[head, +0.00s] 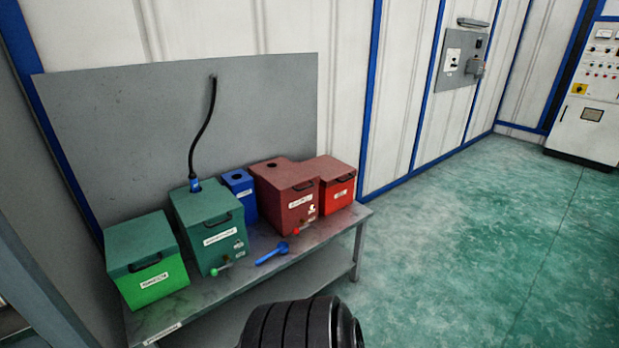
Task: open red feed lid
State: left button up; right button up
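A bright red box (340,194) stands at the right end of a grey metal table, with a darker red lid (327,168) lying shut on it. A dark handle (341,179) shows on the lid's front. Just left of it and touching or nearly touching is a larger dark red box (292,207) with a round hole in its top, a handle and a red valve at its foot. The labels are too small to read surely. Neither of my grippers is in view. A black ribbed part at the bottom middle seems to be mine.
The table (328,243) also holds a blue box (240,190), a dark green box (213,228) with a black hose (206,125) plugged in, a bright green lidded box (152,283) and a loose blue tool (272,254). The green floor (480,240) to the right is clear.

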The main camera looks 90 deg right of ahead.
aim_at(288, 180)
jog(key=z, duration=2.7)
